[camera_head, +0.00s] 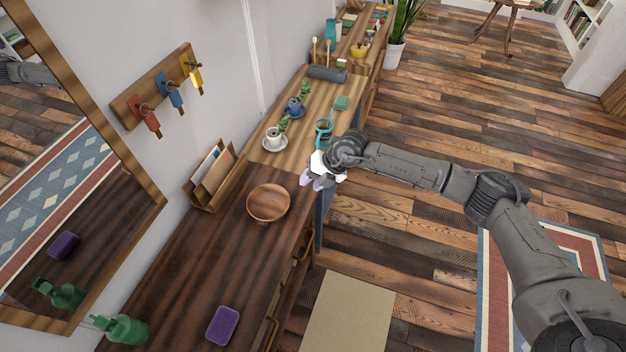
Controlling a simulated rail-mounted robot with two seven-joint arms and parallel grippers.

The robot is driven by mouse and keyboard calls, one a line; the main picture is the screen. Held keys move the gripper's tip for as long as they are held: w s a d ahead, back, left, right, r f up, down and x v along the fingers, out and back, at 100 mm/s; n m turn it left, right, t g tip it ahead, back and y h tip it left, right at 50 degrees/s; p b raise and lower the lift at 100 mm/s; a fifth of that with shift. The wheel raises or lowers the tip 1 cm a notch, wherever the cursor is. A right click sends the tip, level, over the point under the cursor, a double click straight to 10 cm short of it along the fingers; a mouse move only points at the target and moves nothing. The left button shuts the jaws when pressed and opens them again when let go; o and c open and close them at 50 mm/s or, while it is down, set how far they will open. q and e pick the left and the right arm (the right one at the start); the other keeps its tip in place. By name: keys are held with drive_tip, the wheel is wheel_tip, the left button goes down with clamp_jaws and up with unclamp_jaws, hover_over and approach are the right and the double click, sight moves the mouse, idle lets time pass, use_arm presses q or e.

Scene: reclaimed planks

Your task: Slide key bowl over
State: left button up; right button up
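The key bowl, a round wooden bowl (268,203), sits upright on the dark wooden console top (195,262), and it looks empty. My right gripper (312,183) is above the console's right edge, a little up and to the right of the bowl in the picture, and apart from it. Its pale fingers point down and to the left, with a gap between the tips and nothing visible in it. My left gripper is not in view.
A letter holder (212,180) stands behind the bowl against the wall. A purple item (222,325) and a green bottle (122,329) are at the near end. The console between bowl and purple item is clear.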

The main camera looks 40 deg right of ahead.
sight(287, 202)
drive_tip(key=b+x, duration=0.2)
drive_tip(key=x, duration=1)
drive_tip(key=shift+a+f, duration=0.1)
drive_tip(key=shift+a, duration=0.1)
drive_tip(key=shift+w+a+f, duration=0.25)
drive_tip(key=shift+f, duration=0.2)
drive_tip(key=c, duration=0.6)
clamp_jaws()
